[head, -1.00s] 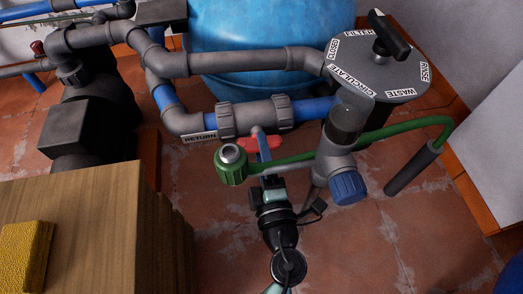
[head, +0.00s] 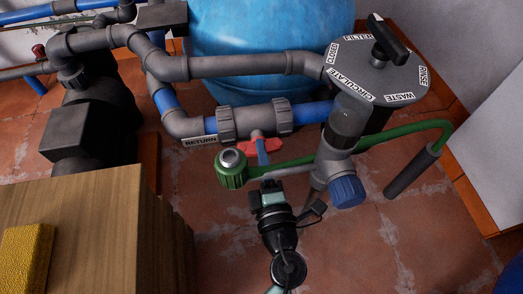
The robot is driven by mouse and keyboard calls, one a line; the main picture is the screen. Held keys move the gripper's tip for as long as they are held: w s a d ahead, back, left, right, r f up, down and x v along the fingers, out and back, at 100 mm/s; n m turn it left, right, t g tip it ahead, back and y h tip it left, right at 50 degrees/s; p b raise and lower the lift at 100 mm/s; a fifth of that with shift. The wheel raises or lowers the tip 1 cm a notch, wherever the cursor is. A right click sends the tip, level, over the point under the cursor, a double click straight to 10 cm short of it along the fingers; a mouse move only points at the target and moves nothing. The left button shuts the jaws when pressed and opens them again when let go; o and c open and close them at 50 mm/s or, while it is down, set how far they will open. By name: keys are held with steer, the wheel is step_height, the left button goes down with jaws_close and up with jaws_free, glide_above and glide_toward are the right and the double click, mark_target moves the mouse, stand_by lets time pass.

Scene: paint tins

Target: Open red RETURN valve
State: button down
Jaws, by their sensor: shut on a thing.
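The red RETURN valve handle (head: 244,147) sits below the grey valve body, between two grey union nuts on the blue pipe (head: 310,112). It lies roughly along the pipe, tilted a little. The RETURN label (head: 200,141) is on the pipe to its left. My gripper (head: 262,152) reaches up from below, and a narrow blue-grey piece meets the middle of the handle. My gripper is shut on the handle, though the contact is small and partly hidden. The green hose crosses close to the jaws.
A green hose (head: 400,133) with a green coupling (head: 231,170) runs close to my gripper. A grey fitting with a blue cap (head: 347,191) stands to the right, below the selector valve (head: 375,80). A wooden cabinet (head: 90,210) with a yellow sponge (head: 25,260) is at lower left.

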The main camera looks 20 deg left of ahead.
stand_by(0.3)
steer(key=c, duration=0.9)
jaws_free()
steer(key=shift+o, duration=0.2)
steer(key=p+v, duration=0.4)
steer(key=v, duration=0.9)
